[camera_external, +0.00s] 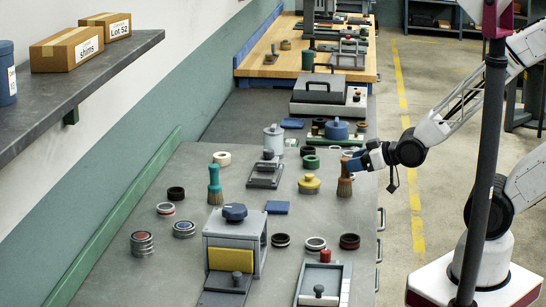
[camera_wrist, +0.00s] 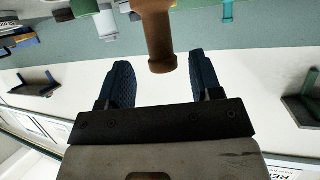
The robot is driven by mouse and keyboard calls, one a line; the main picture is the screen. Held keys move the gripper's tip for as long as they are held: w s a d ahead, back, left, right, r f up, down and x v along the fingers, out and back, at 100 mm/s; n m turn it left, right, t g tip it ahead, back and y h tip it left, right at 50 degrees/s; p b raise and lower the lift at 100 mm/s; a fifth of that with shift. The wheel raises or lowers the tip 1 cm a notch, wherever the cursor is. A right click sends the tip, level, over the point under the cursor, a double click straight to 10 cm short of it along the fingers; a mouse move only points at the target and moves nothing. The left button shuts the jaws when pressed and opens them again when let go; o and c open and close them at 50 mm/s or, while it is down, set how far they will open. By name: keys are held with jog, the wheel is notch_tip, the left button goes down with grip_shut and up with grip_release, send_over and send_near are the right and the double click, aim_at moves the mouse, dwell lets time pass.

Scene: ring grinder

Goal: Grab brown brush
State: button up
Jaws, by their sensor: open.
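The brown brush (camera_external: 344,187) stands upright on the grey table near its right edge, bristles down. My gripper (camera_external: 357,162) is level with the brush's upper part, reaching in from the right, and partly covers its top. In the wrist view, the rounded end of the brown brush handle (camera_wrist: 156,35) comes in from the top of the picture. My gripper's two dark blue fingers (camera_wrist: 160,66) are open, with the handle end in the gap between the fingertips. A clear gap shows on both sides, so neither finger appears to touch it.
A brush with a teal handle (camera_external: 214,180) stands further left. A yellow-topped round part (camera_external: 309,184) sits just left of the brown brush. A grey machine (camera_external: 234,244), several rings and a red-knobbed fixture (camera_external: 322,281) stand toward the front. A dark pole crosses in front of my arm.

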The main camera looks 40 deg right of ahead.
aim_at(342, 159)
jog(key=shift+w+a, duration=0.1)
jog(key=shift+x, duration=2.5)
jog(key=c, duration=1)
jog(key=shift+r, duration=0.9)
jog(key=shift+s+r, duration=0.25)
jog(key=shift+r, duration=0.65)
jog(key=s+d+r, duration=0.1)
jog(key=s+d, duration=0.6)
jog(key=s, duration=0.6)
jog(key=shift+s, duration=0.25)
